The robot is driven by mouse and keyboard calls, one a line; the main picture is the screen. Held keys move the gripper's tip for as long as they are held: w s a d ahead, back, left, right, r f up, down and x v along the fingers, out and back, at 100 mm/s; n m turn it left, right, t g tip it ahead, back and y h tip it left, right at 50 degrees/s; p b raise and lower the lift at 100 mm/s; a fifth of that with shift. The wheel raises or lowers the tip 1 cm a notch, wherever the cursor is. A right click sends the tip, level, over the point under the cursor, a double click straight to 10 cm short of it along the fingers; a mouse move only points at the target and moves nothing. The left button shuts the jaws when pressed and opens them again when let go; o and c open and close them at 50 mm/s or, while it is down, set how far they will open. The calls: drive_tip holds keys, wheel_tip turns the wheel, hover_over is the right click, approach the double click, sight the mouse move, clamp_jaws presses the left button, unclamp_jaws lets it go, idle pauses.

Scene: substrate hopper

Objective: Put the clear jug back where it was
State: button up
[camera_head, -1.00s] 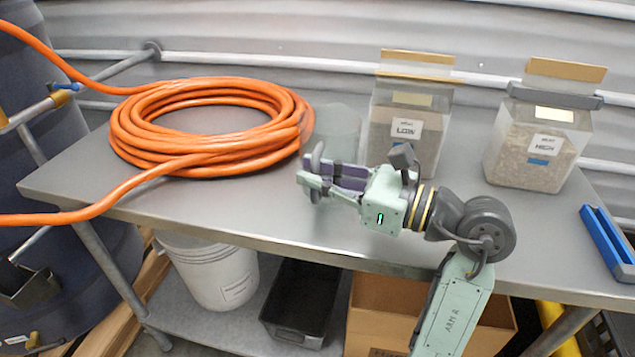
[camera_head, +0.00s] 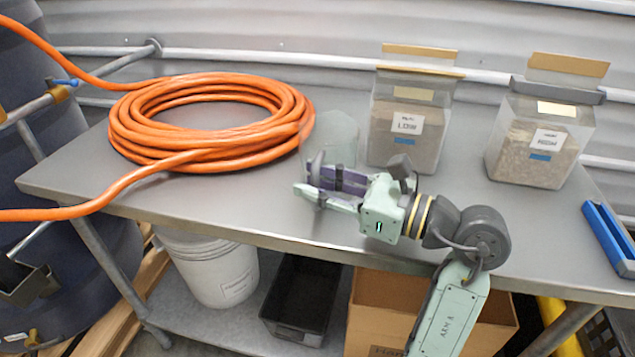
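The clear jug (camera_head: 334,136) is a faint see-through vessel. It stands upright on the grey metal bench, between the orange hose coil and the LOW bin. My gripper (camera_head: 317,180) is low over the bench at the jug's near side and points left. Its fingers, with purple pads, look spread with a gap between them, and I see nothing held there. The fingers hide the jug's lower part, so I cannot tell whether one still touches it.
The orange hose coil (camera_head: 210,163) lies left of the jug. The LOW bin (camera_head: 408,150) and HIGH bin (camera_head: 535,160) of substrate stand at the back right. A blue tool (camera_head: 607,238) lies at the right end.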

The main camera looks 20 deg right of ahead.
drive_tip(key=shift+r+p, duration=0.15)
drive_tip(key=shift+p, duration=0.25)
drive_tip(key=shift+r+p, duration=0.15)
drive_tip(key=shift+p, duration=0.45)
drive_tip(key=b+v, duration=0.1)
drive_tip(key=v, duration=0.1)
drive_tip(key=b+v, duration=0.1)
drive_tip(key=v, duration=0.2)
drive_tip(key=f+b+v, duration=0.1)
drive_tip(key=b+v, duration=0.1)
drive_tip(key=v, duration=0.1)
drive_tip(key=shift+d, duration=0.15)
wheel_tip(320, 180, up, 8)
drive_tip(key=shift+w+a+r+b, duration=0.25)
drive_tip(key=shift+b, duration=0.15)
